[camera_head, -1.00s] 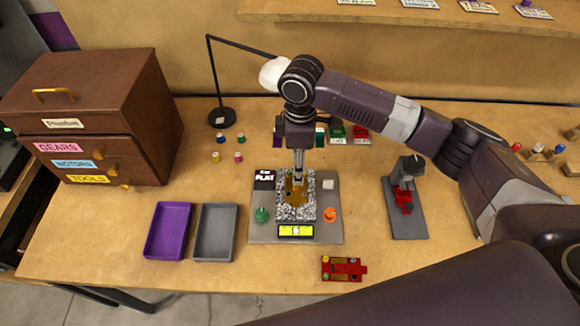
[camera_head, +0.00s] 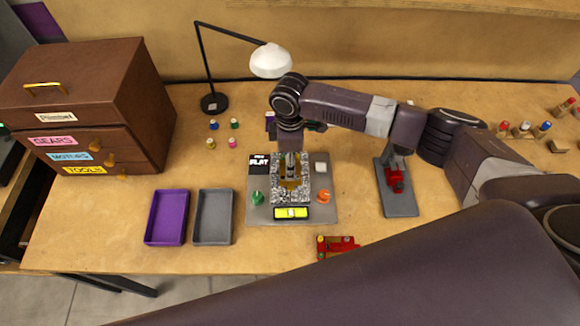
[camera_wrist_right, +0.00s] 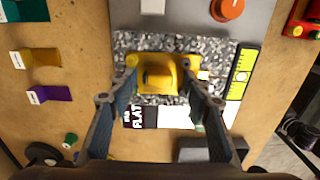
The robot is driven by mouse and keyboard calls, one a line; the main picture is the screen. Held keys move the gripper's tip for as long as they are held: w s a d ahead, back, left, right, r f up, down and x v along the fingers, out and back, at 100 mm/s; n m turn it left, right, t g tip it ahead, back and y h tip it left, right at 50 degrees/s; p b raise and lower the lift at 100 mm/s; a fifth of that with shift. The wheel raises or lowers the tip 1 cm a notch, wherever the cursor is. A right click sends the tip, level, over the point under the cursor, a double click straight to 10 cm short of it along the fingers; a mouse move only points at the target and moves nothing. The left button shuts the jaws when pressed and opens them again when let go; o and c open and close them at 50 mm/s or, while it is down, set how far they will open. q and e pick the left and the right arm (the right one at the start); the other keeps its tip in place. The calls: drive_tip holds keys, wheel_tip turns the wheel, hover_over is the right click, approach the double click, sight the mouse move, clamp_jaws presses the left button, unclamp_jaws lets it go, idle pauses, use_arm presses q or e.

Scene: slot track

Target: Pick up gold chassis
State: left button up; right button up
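The gold chassis (camera_head: 291,187) lies on the speckled grey patch of the grey board (camera_head: 262,217) in the middle of the table. In the right wrist view the gold chassis (camera_wrist_right: 160,76) shows as a yellow body with a raised middle. My right gripper (camera_head: 289,174) points straight down over it. In the right wrist view the fingers of my right gripper (camera_wrist_right: 160,80) are apart, one on each side of the chassis's raised middle. Contact with it cannot be told. My left gripper is not in view.
A purple tray (camera_head: 151,233) and a grey tray (camera_head: 197,235) lie left of the board. A red car (camera_head: 337,244) lies in front, partly hidden by my arm. A grey stand with a red part (camera_head: 395,180) is at right. A lamp (camera_head: 271,61) stands behind.

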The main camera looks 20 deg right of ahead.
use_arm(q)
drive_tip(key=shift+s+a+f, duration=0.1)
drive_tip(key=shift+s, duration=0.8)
use_arm(e)
clamp_jaws()
drive_tip(key=shift+r, duration=0.1)
